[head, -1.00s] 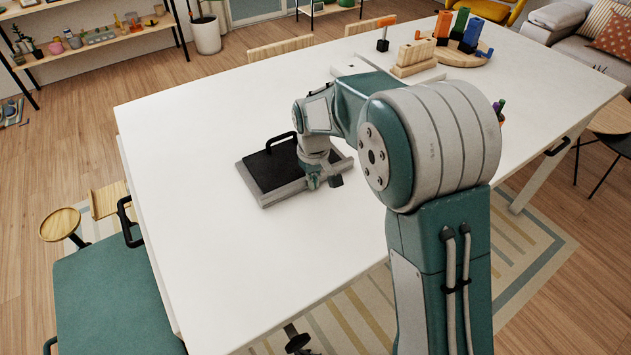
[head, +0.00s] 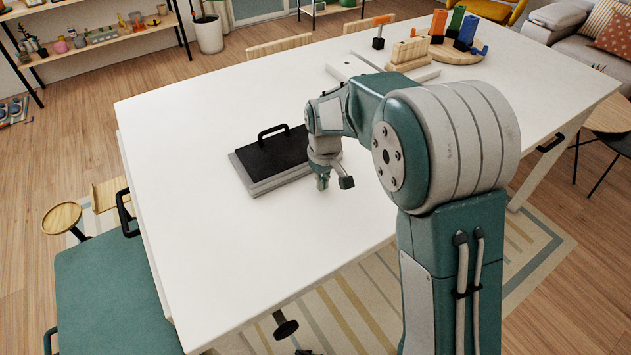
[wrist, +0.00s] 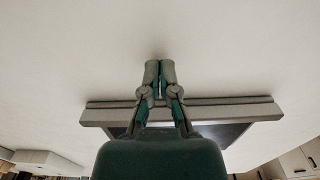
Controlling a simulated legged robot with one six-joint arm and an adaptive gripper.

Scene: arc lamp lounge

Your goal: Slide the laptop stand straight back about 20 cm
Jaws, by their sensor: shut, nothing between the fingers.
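The laptop stand (head: 243,176) is a low grey slab with a black top and a black handle bar. It lies flat on the white table (head: 200,250), left of my gripper in the head view. In the wrist view the stand's grey edge (wrist: 240,112) runs across behind my fingers, with the black top partly hidden by my gripper. My gripper (head: 323,186) points down beside the stand's near right end. In the wrist view my gripper (wrist: 160,68) has its fingertips together and empty, over bare tabletop past the grey edge. I cannot tell whether it touches the stand.
Bare tabletop surrounds the stand, including behind it. A pale board with a slotted wooden block (head: 411,50) lies at the back right. Coloured holders stand on a round wooden tray (head: 480,58) farther off. A wooden round seat (head: 61,217) is beyond the left edge.

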